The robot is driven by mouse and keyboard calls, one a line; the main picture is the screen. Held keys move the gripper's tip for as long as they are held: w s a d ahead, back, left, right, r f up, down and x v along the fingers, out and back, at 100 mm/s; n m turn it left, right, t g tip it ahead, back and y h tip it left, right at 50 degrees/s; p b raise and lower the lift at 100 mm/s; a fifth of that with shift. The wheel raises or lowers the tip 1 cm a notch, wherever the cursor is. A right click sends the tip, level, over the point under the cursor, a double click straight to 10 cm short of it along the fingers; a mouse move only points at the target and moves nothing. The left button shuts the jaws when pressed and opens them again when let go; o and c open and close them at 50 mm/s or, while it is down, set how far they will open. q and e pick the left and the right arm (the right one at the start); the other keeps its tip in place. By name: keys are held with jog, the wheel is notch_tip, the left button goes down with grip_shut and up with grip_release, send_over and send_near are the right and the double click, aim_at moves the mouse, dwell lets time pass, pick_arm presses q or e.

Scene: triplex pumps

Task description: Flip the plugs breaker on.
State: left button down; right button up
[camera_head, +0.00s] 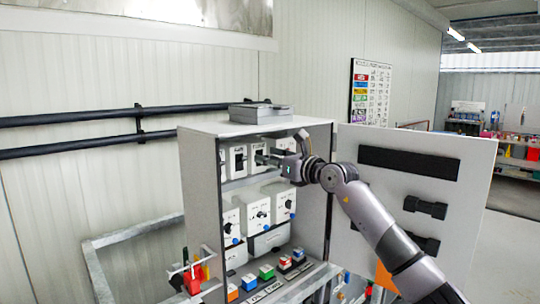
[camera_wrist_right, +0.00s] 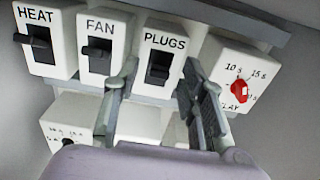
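The plugs breaker (camera_wrist_right: 158,72) is a white block labelled PLUGS with a black toggle, in the upper row of the cabinet. Its toggle looks low in its slot in the right wrist view. My right gripper (camera_wrist_right: 160,88) is open, its two grey fingers apart to the left and right of the toggle. It appears close in front of the breaker; I cannot tell whether it touches. My left gripper is not in view.
The fan breaker (camera_wrist_right: 100,45) and heat breaker (camera_wrist_right: 42,40) sit to the left. A timer with a red knob (camera_wrist_right: 239,90) sits to the right. The open cabinet door (camera_head: 450,175) stands behind my right arm. Lower rows hold white boxes (camera_head: 257,212) and coloured blocks (camera_head: 266,272).

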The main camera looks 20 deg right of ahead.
jog(key=shift+c, duration=0.4)
grip_shut()
